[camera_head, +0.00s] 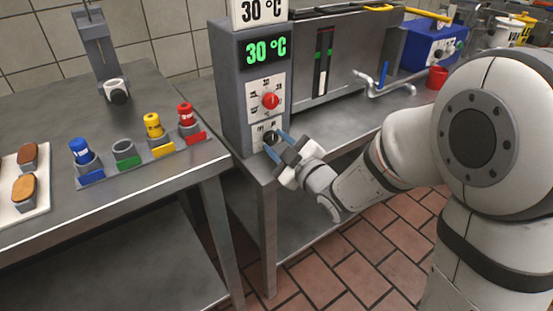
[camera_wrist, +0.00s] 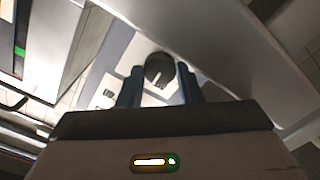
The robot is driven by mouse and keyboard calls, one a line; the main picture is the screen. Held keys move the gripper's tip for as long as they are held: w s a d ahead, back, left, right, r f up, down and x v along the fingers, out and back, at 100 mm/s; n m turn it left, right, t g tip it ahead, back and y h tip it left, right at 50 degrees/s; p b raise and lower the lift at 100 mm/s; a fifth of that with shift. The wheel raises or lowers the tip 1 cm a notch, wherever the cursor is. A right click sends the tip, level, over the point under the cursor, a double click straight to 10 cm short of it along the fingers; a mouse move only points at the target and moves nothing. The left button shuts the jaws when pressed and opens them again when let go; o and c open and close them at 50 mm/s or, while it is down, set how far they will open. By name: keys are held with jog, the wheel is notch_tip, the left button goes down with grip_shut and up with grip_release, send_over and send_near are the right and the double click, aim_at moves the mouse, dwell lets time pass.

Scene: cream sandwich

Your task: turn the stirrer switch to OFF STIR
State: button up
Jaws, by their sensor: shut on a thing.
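The stirrer switch (camera_wrist: 159,70) is a dark round knob with a pale pointer mark, low on the front of the grey control unit (camera_head: 235,95). In the head view the switch (camera_head: 269,137) is partly hidden by my gripper. My gripper (camera_head: 276,142) reaches it from the right, with its blue fingers at the knob. In the wrist view the fingers of my gripper (camera_wrist: 160,86) stand on both sides of the knob, shut on it. The lettering around the switch is too small to read.
Blue, yellow and red bottles stand in a coloured rack (camera_head: 123,150) on the left table. A tap-like pipe (camera_head: 383,80) and a red cup (camera_head: 437,77) are at the back right.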

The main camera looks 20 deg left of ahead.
jog(key=n+b, duration=0.4)
jog(key=b, duration=0.1)
jog(key=shift+f, duration=0.3)
jog(key=n+b, duration=0.1)
jog(key=b, duration=0.1)
jog(key=shift+r+n+b, duration=0.15)
jog(key=shift+n+b, duration=0.15)
jog(key=shift+r, duration=0.1)
jog(key=o, duration=1)
jog(key=shift+s+d, duration=0.1)
